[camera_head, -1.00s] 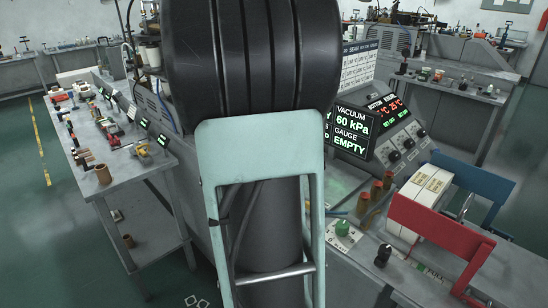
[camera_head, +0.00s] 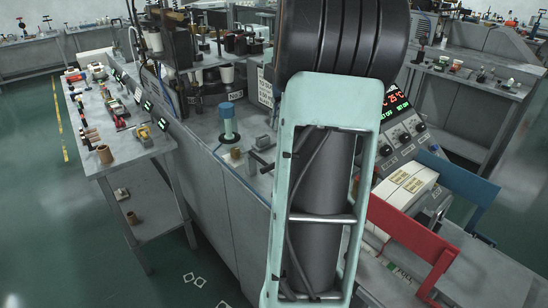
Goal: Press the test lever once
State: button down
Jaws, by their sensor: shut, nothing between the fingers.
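My own arm, with black joints and a pale green frame, fills the centre right of the view. My gripper does not show; its end of the arm is out of sight. I cannot pick out the test lever for certain. Dark rod-like handles with grey blocks (camera_head: 262,158) stand on the grey machine bench (camera_head: 208,140) just left of the arm. A pale green cylinder with a blue top (camera_head: 228,121) stands behind them. The arm hides the bench part directly behind it.
A control panel with red digits (camera_head: 397,103) is right of the arm. White boxes (camera_head: 405,184), a red bracket (camera_head: 412,230) and a blue bracket (camera_head: 458,182) stand at the right. A side table (camera_head: 125,158) with tools is at the left. The green floor at the left is mostly clear.

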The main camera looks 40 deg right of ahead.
jog(key=w+f, duration=0.1)
jog(key=f, duration=0.3)
jog(key=f+p, duration=0.1)
jog(key=f, duration=0.4)
jog(key=w+f, duration=0.1)
jog(key=f, duration=0.3)
jog(key=shift+w+d+f, duration=0.2)
jog(key=shift+w+f, duration=0.15)
jog(key=shift+f, duration=0.05)
jog(key=shift+t, duration=0.7)
jog(key=f+b, duration=0.3)
jog(key=b, duration=0.1)
jog(key=f+b, duration=0.2)
jog(key=shift+s+f+b, duration=0.3)
jog(key=shift+s+b, duration=0.1)
jog(key=shift+r, duration=0.1)
jog(key=v, duration=1.2)
jog(key=shift+a, duration=0.15)
